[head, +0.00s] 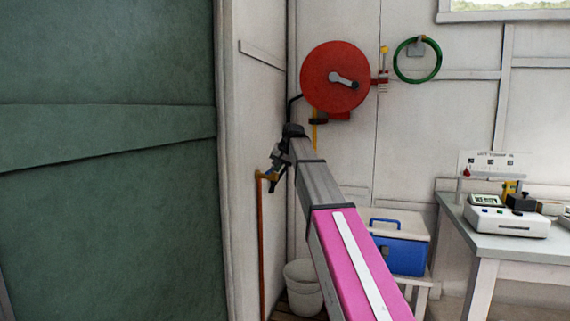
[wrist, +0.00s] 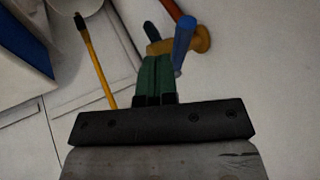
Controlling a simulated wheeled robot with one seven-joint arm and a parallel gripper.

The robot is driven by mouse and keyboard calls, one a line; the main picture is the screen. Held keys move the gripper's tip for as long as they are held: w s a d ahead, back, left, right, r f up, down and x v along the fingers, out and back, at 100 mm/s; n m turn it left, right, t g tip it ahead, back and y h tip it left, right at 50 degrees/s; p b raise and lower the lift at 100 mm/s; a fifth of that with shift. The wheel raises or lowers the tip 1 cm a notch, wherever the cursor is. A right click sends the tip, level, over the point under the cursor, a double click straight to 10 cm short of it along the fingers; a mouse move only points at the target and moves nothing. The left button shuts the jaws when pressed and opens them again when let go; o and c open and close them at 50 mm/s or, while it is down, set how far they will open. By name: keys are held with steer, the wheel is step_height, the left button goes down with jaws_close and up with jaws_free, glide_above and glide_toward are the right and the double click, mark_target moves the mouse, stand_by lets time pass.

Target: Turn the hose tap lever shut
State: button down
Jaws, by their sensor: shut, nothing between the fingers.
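The hose tap shows in the wrist view as a brass body (wrist: 201,40) on a reddish pipe (wrist: 171,9). Its blue lever (wrist: 184,38) stands just right of my fingers. In the head view the tap (head: 268,176) is small, at the top of an upright copper pipe (head: 262,245) by the wall corner. My gripper (wrist: 155,60) has green fingers, shut together and empty. Their tips overlap the left end of the brass body in the picture. The lever's lower end is close beside the fingers; I cannot tell whether they touch.
A red hose reel (head: 325,65) and a coiled green hose (head: 400,70) hang on the back wall. A white bucket (head: 303,290) and a blue cooler (head: 403,254) stand below. A bench (head: 480,232) with instruments is at right. A yellow pole (wrist: 92,50) shows in the wrist view.

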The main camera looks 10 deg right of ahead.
mark_target(270, 172)
steer(key=shift+w+a+f, duration=0.1)
steer(key=shift+w+a, duration=0.05)
steer(key=shift+a, duration=0.4)
steer(key=shift+w+a, duration=0.15)
steer(key=shift+a, duration=0.85)
steer(key=shift+f, duration=0.1)
steer(key=shift+d, duration=0.1)
